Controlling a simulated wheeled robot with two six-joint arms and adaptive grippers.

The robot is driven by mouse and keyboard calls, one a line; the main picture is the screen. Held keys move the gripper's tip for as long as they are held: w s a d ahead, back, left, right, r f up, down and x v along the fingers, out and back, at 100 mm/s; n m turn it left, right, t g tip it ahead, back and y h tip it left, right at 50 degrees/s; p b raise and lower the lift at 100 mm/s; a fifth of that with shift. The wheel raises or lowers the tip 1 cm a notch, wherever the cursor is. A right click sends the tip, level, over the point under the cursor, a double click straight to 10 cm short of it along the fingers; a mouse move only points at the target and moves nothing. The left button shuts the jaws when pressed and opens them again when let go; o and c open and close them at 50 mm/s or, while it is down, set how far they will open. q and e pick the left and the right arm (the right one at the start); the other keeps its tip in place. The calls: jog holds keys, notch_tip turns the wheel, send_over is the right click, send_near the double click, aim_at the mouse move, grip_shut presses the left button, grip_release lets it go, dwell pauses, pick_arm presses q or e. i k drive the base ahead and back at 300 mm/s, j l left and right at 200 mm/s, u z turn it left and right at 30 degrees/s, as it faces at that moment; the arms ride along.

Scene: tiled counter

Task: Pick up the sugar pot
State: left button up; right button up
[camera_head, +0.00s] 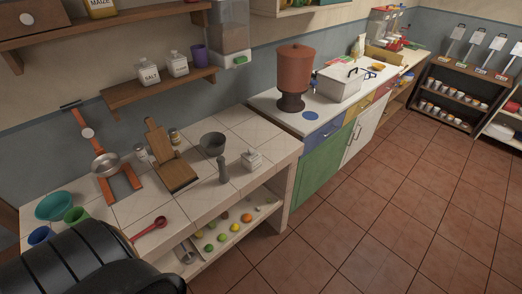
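A small white lidded pot (251,159) stands upright on the tiled counter, near its right front edge; any label on it is too small to read. Two more white lidded jars stand on the lower wall shelf. One is marked SALT (148,74); the lettering on the other white jar (177,65) is too small to read. I cannot tell for sure which pot holds sugar. Neither of my grippers is in view.
Around the counter pot are a dark grey bowl (213,143), a grey mill (223,170) and a wooden board (171,160). A red spoon (150,228) lies near the front edge. Fruit lies on the shelf below. The tiled floor (370,220) is clear.

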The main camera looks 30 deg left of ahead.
aim_at(252, 167)
jog(key=i+l+u, duration=0.1)
jog(key=u, duration=0.75)
jog(key=i+l+u, duration=0.3)
jog(key=l+u, duration=0.25)
jog(key=l, duration=0.3)
jog(key=i+l+u, duration=0.1)
jog(key=l+u, duration=0.2)
jog(key=l, duration=0.2)
jog(key=l+u, duration=0.25)
jog(key=l, duration=0.25)
jog(key=i, duration=0.05)
